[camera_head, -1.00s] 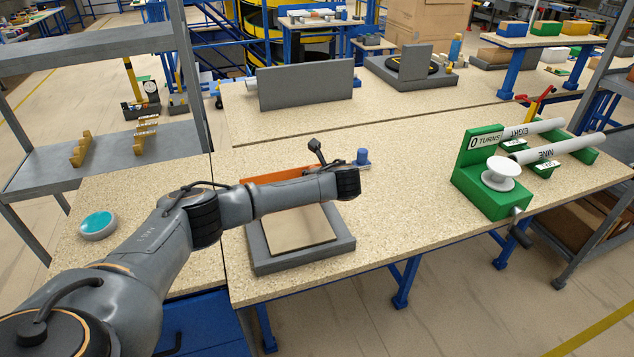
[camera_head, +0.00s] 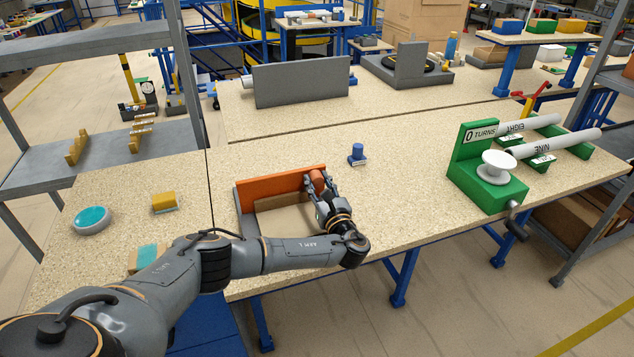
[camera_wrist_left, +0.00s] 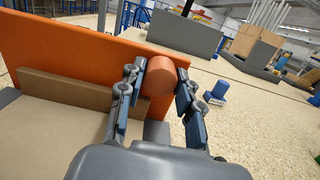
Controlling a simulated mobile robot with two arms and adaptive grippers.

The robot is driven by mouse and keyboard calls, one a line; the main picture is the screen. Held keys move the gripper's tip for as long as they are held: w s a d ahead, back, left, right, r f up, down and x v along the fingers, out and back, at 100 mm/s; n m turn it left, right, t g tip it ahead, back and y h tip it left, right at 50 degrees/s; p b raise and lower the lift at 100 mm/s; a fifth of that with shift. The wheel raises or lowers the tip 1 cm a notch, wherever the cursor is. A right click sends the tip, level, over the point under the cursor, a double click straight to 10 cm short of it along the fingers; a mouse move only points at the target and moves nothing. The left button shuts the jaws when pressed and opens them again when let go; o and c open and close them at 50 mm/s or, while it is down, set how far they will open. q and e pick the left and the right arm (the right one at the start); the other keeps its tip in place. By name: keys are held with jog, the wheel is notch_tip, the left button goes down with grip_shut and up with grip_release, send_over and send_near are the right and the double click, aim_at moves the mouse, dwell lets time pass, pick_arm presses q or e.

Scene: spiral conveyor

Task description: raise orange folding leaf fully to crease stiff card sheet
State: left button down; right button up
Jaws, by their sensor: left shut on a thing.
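The orange folding leaf (camera_head: 270,189) stands upright, or nearly so, along the back of the grey base (camera_head: 247,226). My left gripper (camera_head: 317,186) is shut on the orange round knob (camera_wrist_left: 159,76) at the leaf's right end. The fingers sit on both sides of the knob in the left wrist view. The brown card sheet (camera_head: 285,219) lies on the base in front of the leaf. In the left wrist view a strip of card (camera_wrist_left: 65,88) stands up against the leaf's face. My left arm hides the front of the base and card. My right gripper is out of view.
A small blue post (camera_head: 357,152) stands right of the base. A green fixture with a white spool (camera_head: 497,164) is further right. A yellow block (camera_head: 164,201) and a teal button (camera_head: 91,219) are at left. Bare tabletop lies behind the leaf.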

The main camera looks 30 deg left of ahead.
pick_arm(q)
jog(key=shift+f, duration=0.15)
jog(key=c, duration=0.9)
grip_release()
jog(key=shift+s+d, duration=0.1)
jog(key=v, duration=1.2)
